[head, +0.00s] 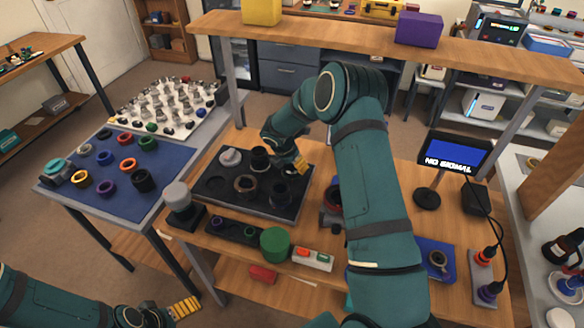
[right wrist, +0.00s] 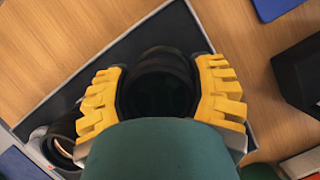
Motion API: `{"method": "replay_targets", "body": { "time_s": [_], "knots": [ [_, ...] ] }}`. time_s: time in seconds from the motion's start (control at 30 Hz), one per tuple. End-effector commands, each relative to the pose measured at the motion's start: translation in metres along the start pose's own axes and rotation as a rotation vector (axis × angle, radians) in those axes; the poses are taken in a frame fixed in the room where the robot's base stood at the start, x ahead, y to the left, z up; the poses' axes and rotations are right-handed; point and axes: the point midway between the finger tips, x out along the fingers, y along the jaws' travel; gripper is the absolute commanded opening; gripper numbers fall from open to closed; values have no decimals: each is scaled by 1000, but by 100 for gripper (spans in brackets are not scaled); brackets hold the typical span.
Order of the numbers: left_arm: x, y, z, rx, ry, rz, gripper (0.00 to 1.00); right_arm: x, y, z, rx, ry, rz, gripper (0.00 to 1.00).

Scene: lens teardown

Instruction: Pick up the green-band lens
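My right gripper (right wrist: 160,92) has its yellow fingers on both sides of a black lens (right wrist: 158,70) in the right wrist view. The lens stands at the dark tray (right wrist: 95,68). I cannot tell whether the fingers press on it. No green band shows on this lens; its lower side is hidden by my gripper. In the head view the right gripper (head: 298,166) is low over the right part of the tray (head: 215,201), largely hidden by my arm. My left gripper (head: 186,307) is at the lower left, away from the tray; its opening is unclear.
Other lenses, including a wide dark one (head: 245,185), stand in the tray. A green cylinder (head: 275,245) and a button box (head: 312,259) sit in front. A blue mat (head: 115,199) with coloured rings lies left. A raised wooden shelf (head: 350,38) spans the back.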

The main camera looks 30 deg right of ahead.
Motion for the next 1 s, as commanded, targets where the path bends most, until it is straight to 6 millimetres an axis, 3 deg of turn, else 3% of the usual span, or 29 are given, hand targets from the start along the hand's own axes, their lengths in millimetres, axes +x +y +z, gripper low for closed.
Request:
{"method": "replay_targets", "body": {
  "time_s": [0.37, 0.87, 1.0],
  "knots": [
    [-1, 0, 0, 0, 1, 0, 100, -7, 1, 4, 2, -2, 3, 16],
    [-10, 4, -5, -3, 11, -1, 100, -84, 1, 35, 2, -2, 3, 16],
    [-12, 5, -6, -4, 12, -1, 100, -101, -8, 41, 13, -1, -1, 16]
  ]
}}
